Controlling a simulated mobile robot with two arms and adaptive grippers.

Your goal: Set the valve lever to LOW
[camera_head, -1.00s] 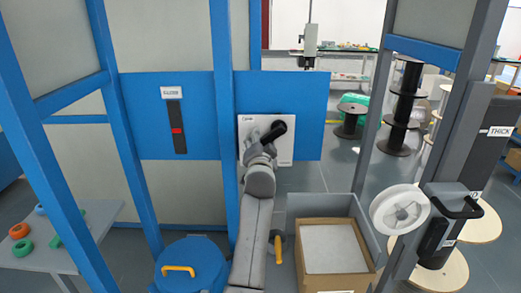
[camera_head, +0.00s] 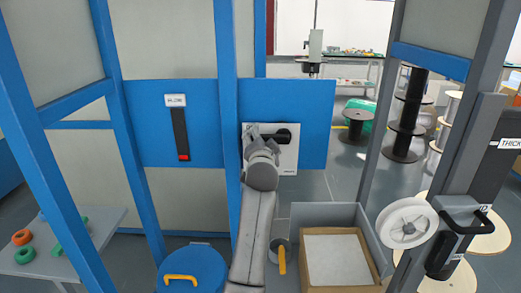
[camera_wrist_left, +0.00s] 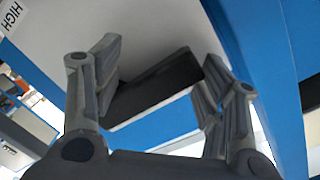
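The valve lever (camera_head: 283,136) is a black handle on a white plate (camera_head: 287,160) fixed to the blue panel. It points right, about level. My left gripper (camera_head: 262,142) is at the plate, over the lever's left part. In the left wrist view the fingers (camera_wrist_left: 160,72) stand wide apart with the black lever (camera_wrist_left: 155,88) between them; whether they touch it is unclear. A HIGH label (camera_wrist_left: 10,16) shows at that view's upper left corner. A black slot gauge (camera_head: 179,130) left of the plate has a red marker (camera_head: 183,157) at its bottom. My right gripper is not in view.
A blue post (camera_head: 228,110) stands close left of the lever plate. A white spool (camera_head: 407,223) hangs at the right.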

